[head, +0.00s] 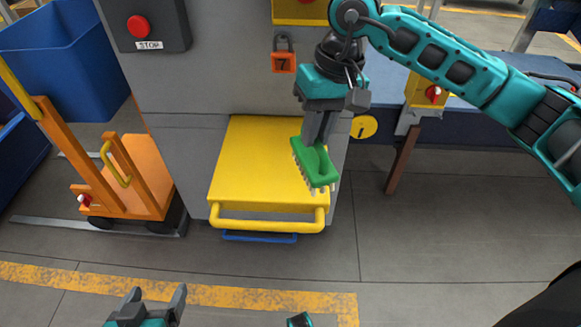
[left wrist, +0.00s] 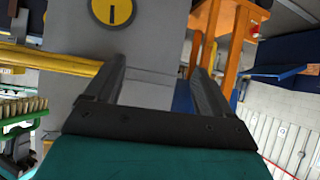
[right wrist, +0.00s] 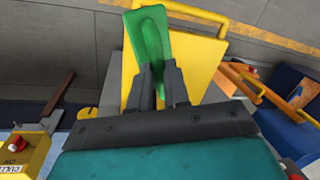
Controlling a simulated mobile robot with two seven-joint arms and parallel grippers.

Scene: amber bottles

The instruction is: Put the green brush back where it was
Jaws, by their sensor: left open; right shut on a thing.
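The green brush (head: 316,167) hangs tilted in my right gripper (head: 318,140), bristles facing down and left. In the head view it is over the right part of a yellow panel with a front bar handle (head: 266,222); the height between them is hard to judge. The right wrist view shows the brush (right wrist: 150,48) between the fingertips of my right gripper (right wrist: 158,75). My left gripper (head: 157,297) is open and empty at the bottom of the head view, away from the brush. The left wrist view shows the brush's bristles (left wrist: 24,107) at the left edge.
A grey cabinet with a red stop button (head: 139,27) stands behind the yellow panel. A blue bar (head: 260,237) is under the panel. An orange cart (head: 130,185) and blue bins (head: 70,60) are at left. A table leg (head: 401,160) is at right. Floor in front is clear.

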